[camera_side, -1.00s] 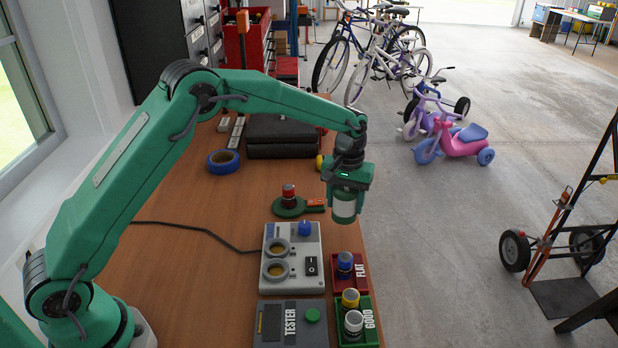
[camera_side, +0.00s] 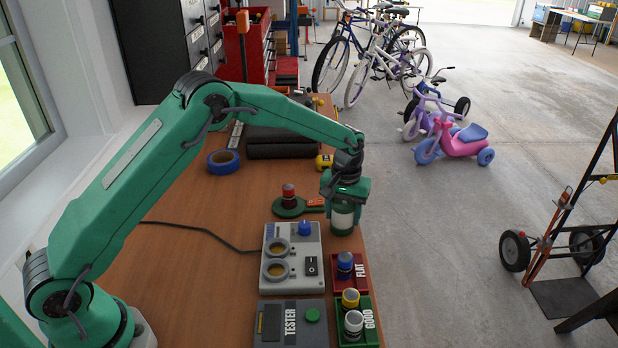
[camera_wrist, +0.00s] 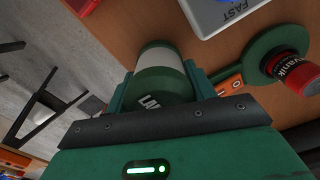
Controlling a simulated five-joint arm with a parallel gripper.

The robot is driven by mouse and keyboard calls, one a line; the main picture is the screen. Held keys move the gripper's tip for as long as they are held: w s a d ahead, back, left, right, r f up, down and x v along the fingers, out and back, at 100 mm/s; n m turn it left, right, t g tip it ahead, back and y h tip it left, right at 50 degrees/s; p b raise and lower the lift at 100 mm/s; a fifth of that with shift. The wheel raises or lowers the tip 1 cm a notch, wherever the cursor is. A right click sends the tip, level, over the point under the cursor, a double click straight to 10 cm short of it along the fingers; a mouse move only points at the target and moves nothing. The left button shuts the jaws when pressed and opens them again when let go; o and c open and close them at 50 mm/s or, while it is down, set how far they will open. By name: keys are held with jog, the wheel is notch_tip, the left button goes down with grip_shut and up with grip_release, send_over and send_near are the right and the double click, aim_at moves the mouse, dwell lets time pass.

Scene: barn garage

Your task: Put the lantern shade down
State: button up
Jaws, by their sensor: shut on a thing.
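The lantern shade (camera_side: 343,220) is a cylinder with a white band and dark green ends. My gripper (camera_side: 344,198) is shut on it and holds it upright, low by the right edge of the wooden table. I cannot tell whether its bottom touches the table. In the wrist view the shade (camera_wrist: 160,60) sits between my two green fingers, with part of its lettering showing. The green round lantern base (camera_side: 287,210) is just left of the shade, with a red battery (camera_side: 288,192) standing on it and an orange-labelled tab pointing toward the shade.
A grey charger (camera_side: 292,284) with two round wells lies in front, beside a tester (camera_side: 270,340). A red FLAT tray (camera_side: 364,288) and a green GOOD tray (camera_side: 372,335) hold batteries near the right edge. Blue tape (camera_side: 223,162) and a dark case lie behind.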

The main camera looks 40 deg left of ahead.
jog(key=o, duration=1)
jog(key=shift+f, duration=0.1)
notch_tip(320, 180, up, 12)
jog(key=shift+r, duration=0.2)
dwell(0.6)
